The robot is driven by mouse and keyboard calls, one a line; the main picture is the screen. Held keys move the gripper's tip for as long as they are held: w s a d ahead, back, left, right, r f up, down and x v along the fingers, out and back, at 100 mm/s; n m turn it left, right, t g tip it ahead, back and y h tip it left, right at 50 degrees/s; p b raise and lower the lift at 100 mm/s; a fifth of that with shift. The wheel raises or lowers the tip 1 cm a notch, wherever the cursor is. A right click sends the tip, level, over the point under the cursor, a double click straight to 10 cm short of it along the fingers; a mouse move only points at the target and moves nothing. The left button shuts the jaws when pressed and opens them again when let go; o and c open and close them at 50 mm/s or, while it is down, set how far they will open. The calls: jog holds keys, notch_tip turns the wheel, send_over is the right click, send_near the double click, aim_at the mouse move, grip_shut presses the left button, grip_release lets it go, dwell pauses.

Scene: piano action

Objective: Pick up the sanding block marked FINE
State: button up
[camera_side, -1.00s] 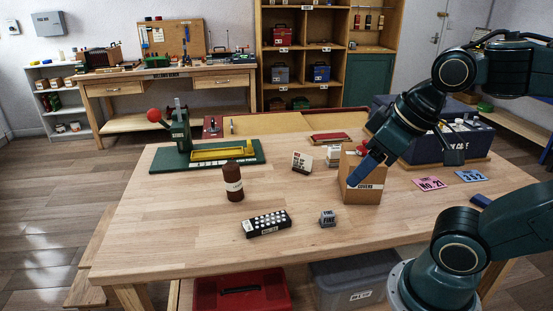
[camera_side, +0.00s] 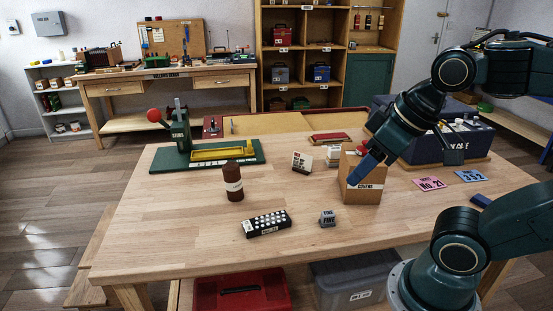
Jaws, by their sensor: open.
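The sanding block marked FINE (camera_side: 327,218) is a small grey block standing on the wooden table near its front, with its lettered face toward the camera. My gripper (camera_side: 366,172) is open, with blue fingers, at the cardboard box marked COVERS (camera_side: 362,191). It is behind and to the right of the FINE block and clear of it. Whether the fingers touch the box or are only in front of it, I cannot tell. Another small pale block (camera_side: 333,156) stands behind the box's left side, partly hidden; its lettering is too small to read.
A black tray with white round pieces (camera_side: 266,223) lies left of the FINE block. A brown cylinder (camera_side: 233,182) and a lettered card (camera_side: 302,161) stand behind. A green press (camera_side: 205,152) is at back left. Pink (camera_side: 430,184) and blue (camera_side: 470,176) cards lie right. The front left table is clear.

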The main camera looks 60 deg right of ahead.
jog(key=w+d+f+m+g, duration=0.3)
jog(key=w+d+f+m, duration=0.55)
jog(key=m, duration=0.65)
jog(key=w+d+f+m+g+y, duration=0.1)
jog(key=w+d+f+m, duration=0.1)
jog(key=d+f+m, duration=0.6)
jog(key=d+m, duration=0.2)
jog(key=m, duration=0.2)
jog(key=shift+w+d, duration=0.35)
jog(key=shift+d, duration=0.05)
jog(key=shift+f, duration=0.1)
send_over(329, 214)
jog(key=f, duration=0.4)
jog(key=d+f, duration=0.1)
jog(key=f, duration=0.1)
jog(key=shift+s+f, duration=0.3)
jog(key=shift+f, duration=0.1)
jog(key=shift+w+a+f, duration=0.1)
jog(key=shift+a+f, duration=0.05)
jog(key=shift+f, duration=0.65)
